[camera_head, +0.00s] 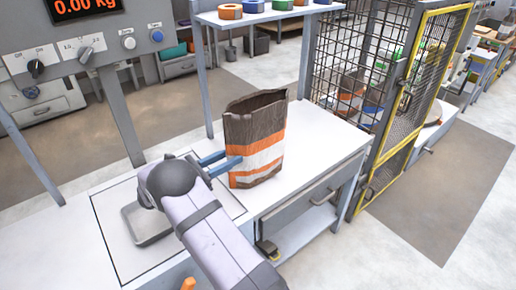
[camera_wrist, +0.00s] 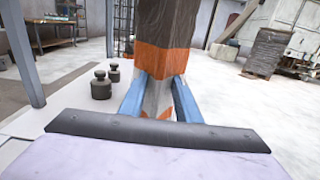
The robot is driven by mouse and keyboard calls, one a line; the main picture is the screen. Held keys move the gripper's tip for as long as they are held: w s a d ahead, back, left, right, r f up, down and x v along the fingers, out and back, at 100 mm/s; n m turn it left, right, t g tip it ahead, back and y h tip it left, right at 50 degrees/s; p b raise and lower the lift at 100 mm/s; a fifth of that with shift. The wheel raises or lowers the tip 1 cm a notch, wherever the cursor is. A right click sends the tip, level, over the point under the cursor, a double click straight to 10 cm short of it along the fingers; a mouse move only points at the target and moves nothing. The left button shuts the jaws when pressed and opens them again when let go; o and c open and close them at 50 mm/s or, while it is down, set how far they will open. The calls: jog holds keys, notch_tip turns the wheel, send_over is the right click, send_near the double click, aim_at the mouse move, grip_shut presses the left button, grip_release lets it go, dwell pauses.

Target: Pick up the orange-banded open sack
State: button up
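The orange-banded sack (camera_head: 257,132) stands upright on the white bench, brown at its open top, with orange, white and orange bands below. In the wrist view the sack (camera_wrist: 167,28) rises edge-on straight ahead. My gripper (camera_head: 226,160) is at its left side, low on the banded part. One blue finger overlaps the sack's near face; the other goes behind its left edge. In the wrist view my gripper (camera_wrist: 160,85) has a finger on either side of the narrow sack edge. I cannot tell whether the fingers press on it. The sack's far face is hidden.
A grey scale pan (camera_head: 146,226) lies beneath my wrist. Two dark weights (camera_wrist: 106,80) stand left of the sack in the wrist view. A yellow-framed mesh guard (camera_head: 410,100) stands right of the sack. Bare bench (camera_head: 325,142) lies between. Tape rolls (camera_head: 255,6) sit on a shelf above.

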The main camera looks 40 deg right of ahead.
jog(key=d+p, duration=0.1)
jog(key=d, duration=0.5)
jog(key=shift+w+d, duration=0.15)
jog(key=shift+d, duration=0.05)
grip_shut()
dwell(1.2)
jog(key=shift+r, duration=0.15)
